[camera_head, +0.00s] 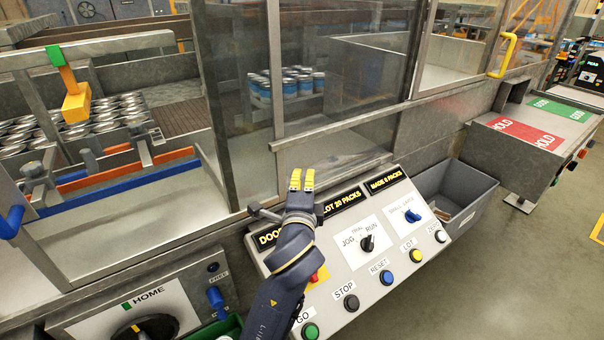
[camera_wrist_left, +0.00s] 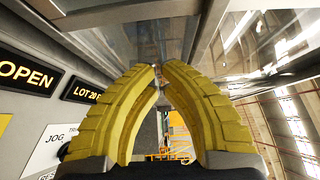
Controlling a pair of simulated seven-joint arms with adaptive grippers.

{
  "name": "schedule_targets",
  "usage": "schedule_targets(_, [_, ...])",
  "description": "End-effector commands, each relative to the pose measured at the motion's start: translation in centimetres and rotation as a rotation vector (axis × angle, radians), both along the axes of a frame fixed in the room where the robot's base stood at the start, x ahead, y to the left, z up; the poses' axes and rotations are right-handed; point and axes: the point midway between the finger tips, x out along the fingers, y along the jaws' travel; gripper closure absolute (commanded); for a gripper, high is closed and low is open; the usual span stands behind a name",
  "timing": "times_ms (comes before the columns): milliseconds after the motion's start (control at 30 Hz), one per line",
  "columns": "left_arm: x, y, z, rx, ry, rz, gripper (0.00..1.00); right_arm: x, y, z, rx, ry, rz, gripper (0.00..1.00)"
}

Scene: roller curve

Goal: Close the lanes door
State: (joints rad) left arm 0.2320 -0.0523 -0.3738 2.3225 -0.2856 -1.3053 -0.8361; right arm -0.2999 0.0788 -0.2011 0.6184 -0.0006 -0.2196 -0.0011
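A clear guard panel in a grey metal frame (camera_head: 236,75) stands behind the console; I take it for the lanes door. To its left, the space over the can lanes (camera_head: 95,122) is uncovered. A display reads OPEN (camera_wrist_left: 28,73) in the left wrist view; in the head view my gripper partly hides it. My left gripper (camera_head: 302,180) has its yellow fingertips together in front of the frame's lower part, above the console. In the wrist view the fingertips (camera_wrist_left: 159,66) meet with nothing visible between them. Contact with the frame cannot be told. My right gripper is not in view.
The sloped console (camera_head: 385,262) carries buttons and knobs under my left arm. A grey bin (camera_head: 470,190) stands right of it. A yellow handle (camera_head: 507,55) is on a panel at the right. A yellow block (camera_head: 76,103) hangs at the left. A HOME dial panel (camera_head: 185,300) is front left.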

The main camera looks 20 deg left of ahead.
Motion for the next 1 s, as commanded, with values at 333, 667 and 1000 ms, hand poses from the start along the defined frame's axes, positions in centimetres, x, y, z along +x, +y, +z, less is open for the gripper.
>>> schedule_targets(333, [5.6,1.0,0.1,0.001,-0.001,-0.001,1.0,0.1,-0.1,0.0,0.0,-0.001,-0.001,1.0])
schedule_targets(667, [8.2,2.3,-0.1,-0.002,0.0,-0.003,1.0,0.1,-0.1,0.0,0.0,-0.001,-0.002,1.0])
schedule_targets(1000, [6.1,4.0,-0.1,-0.002,0.0,-0.003,1.0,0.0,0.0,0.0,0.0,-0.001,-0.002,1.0])
